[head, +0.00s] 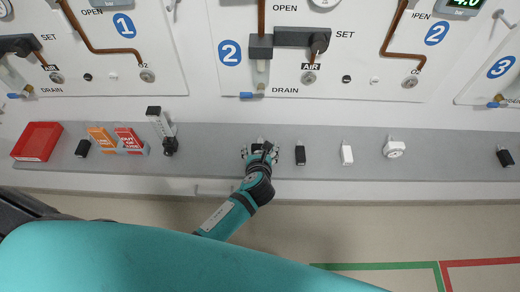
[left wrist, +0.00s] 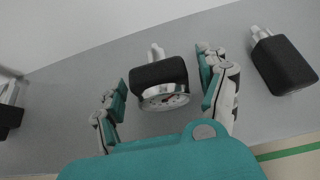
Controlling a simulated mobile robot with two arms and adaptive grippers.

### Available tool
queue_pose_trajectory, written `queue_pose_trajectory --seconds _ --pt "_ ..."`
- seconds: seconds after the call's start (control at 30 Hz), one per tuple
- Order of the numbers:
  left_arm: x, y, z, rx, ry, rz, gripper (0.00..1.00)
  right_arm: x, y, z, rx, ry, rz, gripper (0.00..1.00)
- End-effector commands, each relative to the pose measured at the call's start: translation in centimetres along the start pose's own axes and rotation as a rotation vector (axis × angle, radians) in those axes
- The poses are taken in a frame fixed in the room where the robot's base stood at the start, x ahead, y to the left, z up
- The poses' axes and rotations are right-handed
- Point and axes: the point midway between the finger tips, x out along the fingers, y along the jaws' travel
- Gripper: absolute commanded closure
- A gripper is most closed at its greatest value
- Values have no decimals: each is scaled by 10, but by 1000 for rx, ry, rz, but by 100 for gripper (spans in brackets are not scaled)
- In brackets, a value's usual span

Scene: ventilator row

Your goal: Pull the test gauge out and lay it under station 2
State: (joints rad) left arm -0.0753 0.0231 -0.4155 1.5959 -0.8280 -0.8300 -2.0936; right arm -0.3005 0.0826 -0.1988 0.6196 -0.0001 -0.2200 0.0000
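The test gauge (left wrist: 160,82), a black block with a round white dial and a pale stub, lies on the grey shelf (left wrist: 110,58) in the left wrist view. My left gripper (left wrist: 165,95) is open around it, one finger on each side, with a narrow gap visible at both. In the head view my left gripper (head: 260,150) is at the shelf below the station 2 panel (head: 285,70) and mostly hides the gauge. The station 2 panel carries AIR and O2 outlets and a drain with a blue lever. My right gripper is not in view.
Right of the gripper stand a black plug (head: 300,153), a white plug (head: 347,154) and a white round piece (head: 394,147). To the left are a flowmeter (head: 162,130), orange and red tags (head: 117,140), a black plug (head: 83,147) and a red tray (head: 37,141).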

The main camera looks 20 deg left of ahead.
Motion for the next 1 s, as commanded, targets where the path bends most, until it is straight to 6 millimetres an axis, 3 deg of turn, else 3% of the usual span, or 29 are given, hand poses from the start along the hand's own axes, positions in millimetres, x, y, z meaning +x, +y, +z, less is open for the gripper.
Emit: queue_pose_trajectory --seconds 0.37,0.8,1.0 --pt "-6 0 -2 1 2 0 21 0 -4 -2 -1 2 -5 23" --pt "-91 0 -1 0 1 -2 21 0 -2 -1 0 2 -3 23" --pt "-115 0 -1 1 0 0 21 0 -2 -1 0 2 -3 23"
